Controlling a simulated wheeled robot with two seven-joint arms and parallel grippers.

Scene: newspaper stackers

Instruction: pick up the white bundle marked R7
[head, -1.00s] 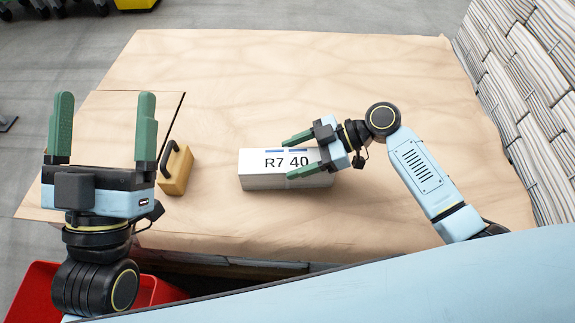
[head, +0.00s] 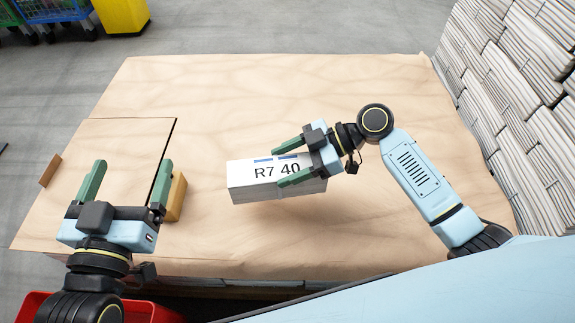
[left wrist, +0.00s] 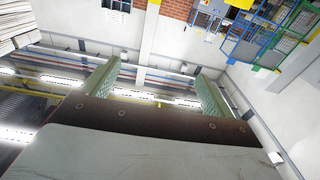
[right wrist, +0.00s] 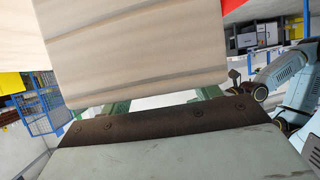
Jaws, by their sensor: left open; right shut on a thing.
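The white bundle (head: 250,184) marked "R7 40" is over the middle of the tan table, tilted a little, with a shadow below it. My right gripper (head: 282,165) is shut on its right end, the green fingers lying along its top and front. In the right wrist view the layered side of the bundle (right wrist: 140,50) fills the upper middle and hides much of the fingers. My left gripper (head: 128,185) is open and empty, fingers pointing up, over the table's left part. In the left wrist view its two fingers (left wrist: 155,88) stand apart with nothing between them.
A yellow-brown block (head: 177,197) stands on the table (head: 270,90) right beside my left gripper, partly hidden by it. Tall stacks of newspapers (head: 500,80) line the right edge. A red bin (head: 30,305) is at the lower left. The far table is clear.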

